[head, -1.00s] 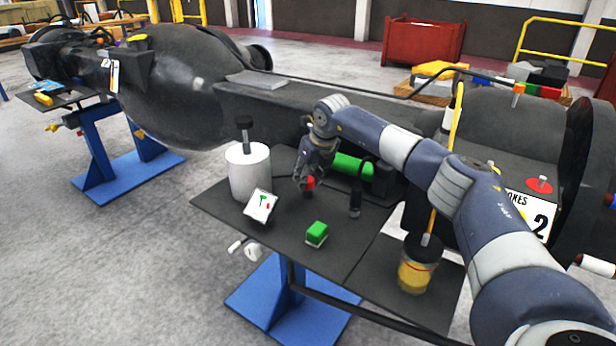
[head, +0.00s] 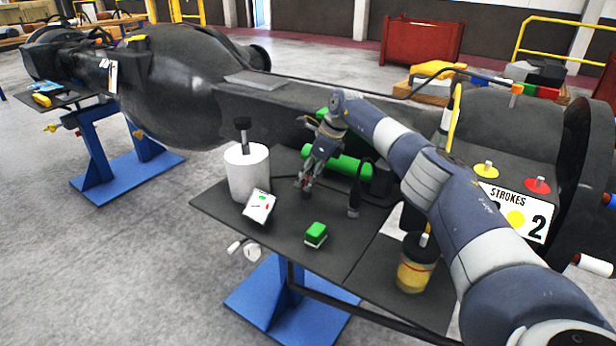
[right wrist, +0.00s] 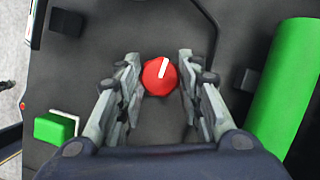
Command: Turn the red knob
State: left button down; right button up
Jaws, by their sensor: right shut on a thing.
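The red knob (right wrist: 159,77) is round with a white pointer line, which points up and slightly right in the right wrist view. My right gripper (right wrist: 158,82) has a finger on each side of the knob and is shut on it. In the head view my right gripper (head: 303,190) points down at the dark shelf, and its fingers hide nearly all of the knob. A small tilted white display (head: 259,206) with red and green marks stands to its left. My left gripper is not in view.
A green block (head: 316,234) sits on the shelf in front, and a white cylinder (head: 247,172) stands at left. A green cylinder (head: 338,163) lies behind the gripper. A yellow-filled jar (head: 415,268) stands at right. A STROKES sign (head: 514,212) is on the casting.

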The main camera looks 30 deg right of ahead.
jog(key=shift+r, duration=0.1)
dwell(0.4)
jog(key=o, duration=1.1)
jog(key=shift+c, duration=0.2)
jog(key=v, duration=1.2)
